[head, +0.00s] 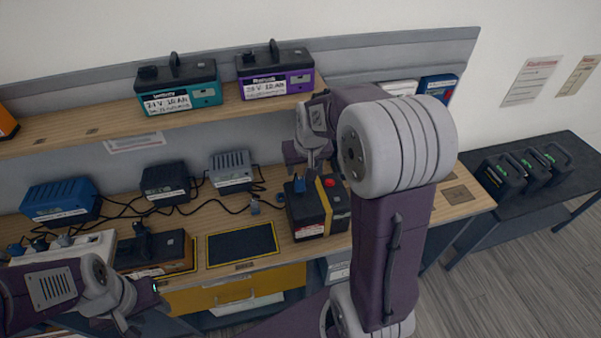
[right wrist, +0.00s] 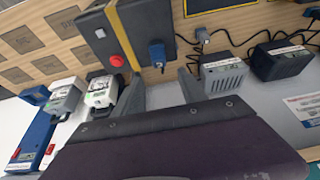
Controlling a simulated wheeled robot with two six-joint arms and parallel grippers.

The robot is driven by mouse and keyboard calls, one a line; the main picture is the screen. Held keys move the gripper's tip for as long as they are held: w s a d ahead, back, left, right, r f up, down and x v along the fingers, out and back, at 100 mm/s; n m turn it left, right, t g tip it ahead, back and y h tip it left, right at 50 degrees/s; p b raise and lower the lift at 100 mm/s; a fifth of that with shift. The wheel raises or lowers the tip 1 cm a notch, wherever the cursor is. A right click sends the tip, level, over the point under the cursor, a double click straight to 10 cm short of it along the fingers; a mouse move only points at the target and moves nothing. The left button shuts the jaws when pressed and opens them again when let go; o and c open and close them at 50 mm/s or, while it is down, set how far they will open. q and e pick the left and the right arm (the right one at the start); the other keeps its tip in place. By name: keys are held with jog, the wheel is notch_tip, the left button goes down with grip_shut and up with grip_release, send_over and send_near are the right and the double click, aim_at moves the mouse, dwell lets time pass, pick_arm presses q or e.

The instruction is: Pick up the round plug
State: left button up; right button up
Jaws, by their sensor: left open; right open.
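I cannot tell for sure which plug is the round one. A blue plug (head: 299,184) sits on the striped box, also in the right wrist view (right wrist: 157,53). My right gripper (head: 311,160) is open and empty above and behind that box. My left gripper (head: 138,308) is open, low at the left front.
Chargers (head: 232,168) with loose black cables line the bench's back. A yellow-edged black mat (head: 240,244) lies left of the striped box. The shelf above (head: 110,122) carries a teal (head: 180,90) and a purple battery pack (head: 276,76). A white strip with plugs (head: 70,246) stands far left.

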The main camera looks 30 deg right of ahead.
aim_at(300, 179)
jog(key=f, duration=0.3)
jog(key=shift+w+a+f, duration=0.1)
jog(key=shift+w+a, duration=0.2)
jog(key=shift+w+d+f, duration=0.2)
jog(key=shift+d+f, duration=0.2)
jog(key=shift+f, duration=0.15)
jog(key=x, duration=0.1)
jog(key=p+x, duration=0.1)
jog(key=x, duration=0.1)
jog(key=shift+s+a+f, duration=0.1)
jog(key=shift+a+f, duration=0.05)
jog(key=shift+f, duration=0.2)
jog(key=shift+w+d+f, duration=0.2)
jog(key=shift+w+f, duration=0.05)
jog(key=shift+f, duration=0.05)
jog(key=shift+s+a+r, duration=0.1)
grip_shut()
